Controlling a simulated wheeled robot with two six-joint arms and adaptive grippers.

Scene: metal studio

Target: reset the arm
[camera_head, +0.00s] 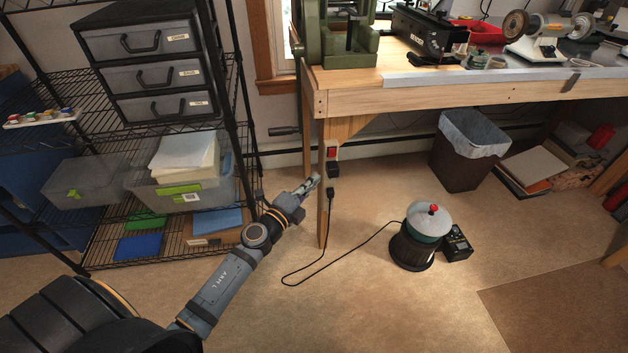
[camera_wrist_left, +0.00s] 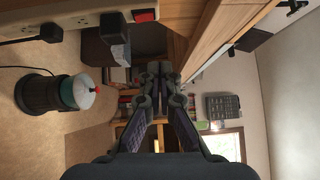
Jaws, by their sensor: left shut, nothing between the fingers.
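My left arm reaches in from the lower left in the head view, and its gripper (camera_head: 308,186) is near the front leg of the workbench. It is shut and empty, just left of a power outlet (camera_head: 332,153) with a red switch on that leg. In the left wrist view the gripper's fingers (camera_wrist_left: 163,75) are together with nothing between them. The outlet strip (camera_wrist_left: 90,20) shows close by at the upper left there, with black plugs in it. My right gripper shows in neither view.
The wooden workbench (camera_head: 345,104) spans the upper right. A wire shelf (camera_head: 110,245) with drawers and bins stands at left. A round tumbler-like machine (camera_head: 410,247) stands on the floor, with a black cord (camera_head: 345,258) to the bench leg. A bin (camera_head: 462,165) stands behind. Carpet between is mostly clear.

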